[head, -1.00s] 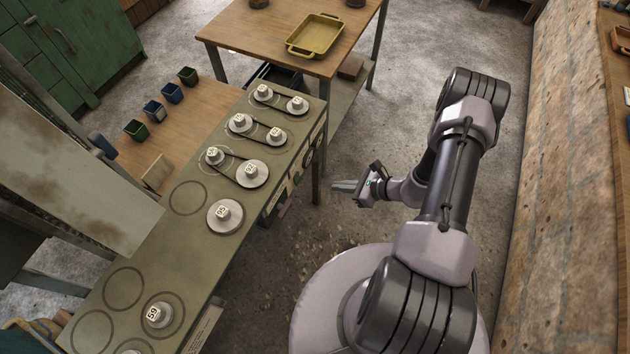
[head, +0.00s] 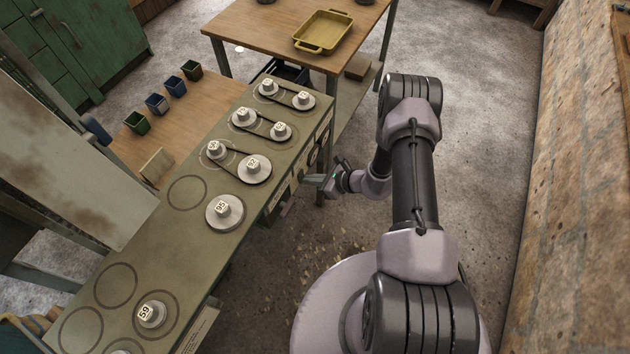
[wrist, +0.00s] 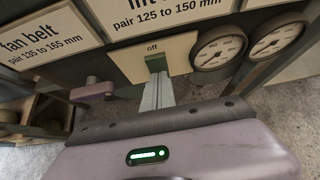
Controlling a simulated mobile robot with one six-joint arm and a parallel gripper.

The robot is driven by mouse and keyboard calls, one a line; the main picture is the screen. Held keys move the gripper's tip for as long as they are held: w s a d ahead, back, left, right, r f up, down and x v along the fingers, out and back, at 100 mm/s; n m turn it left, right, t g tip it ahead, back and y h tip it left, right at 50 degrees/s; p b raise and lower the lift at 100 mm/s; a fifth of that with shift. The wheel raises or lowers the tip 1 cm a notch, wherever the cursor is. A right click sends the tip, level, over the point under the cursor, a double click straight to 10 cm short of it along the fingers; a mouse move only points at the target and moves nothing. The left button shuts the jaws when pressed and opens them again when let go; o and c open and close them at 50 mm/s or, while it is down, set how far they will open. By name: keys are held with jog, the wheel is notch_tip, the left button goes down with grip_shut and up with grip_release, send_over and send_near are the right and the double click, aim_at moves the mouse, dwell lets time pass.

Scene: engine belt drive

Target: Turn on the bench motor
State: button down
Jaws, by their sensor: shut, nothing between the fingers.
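The bench's front panel shows in the wrist view with a cream switch plate (wrist: 181,52) marked "off". A dark green switch lever (wrist: 156,62) stands out from this plate below the word. My gripper (wrist: 158,78) is shut and empty, its fingertips in line with the lever. I cannot tell whether they touch it. In the head view my gripper (head: 309,178) is close to the front side of the green bench (head: 160,222), which carries several numbered pulleys, some joined by belts.
Two round gauges, a left one (wrist: 218,51) and a right one (wrist: 277,40), sit right of the switch. A pinkish-grey part (wrist: 92,90) juts out at left. A wooden table (head: 262,35) with a yellow tray (head: 324,32) stands behind. Floor right of my arm is clear.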

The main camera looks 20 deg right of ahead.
jog(key=shift+w+a+r+t+y+b, duration=0.15)
jog(key=shift+w+r+t+y+b, duration=0.25)
jog(key=shift+r+t+b, duration=0.25)
jog(key=shift+r, duration=0.1)
dwell(0.3)
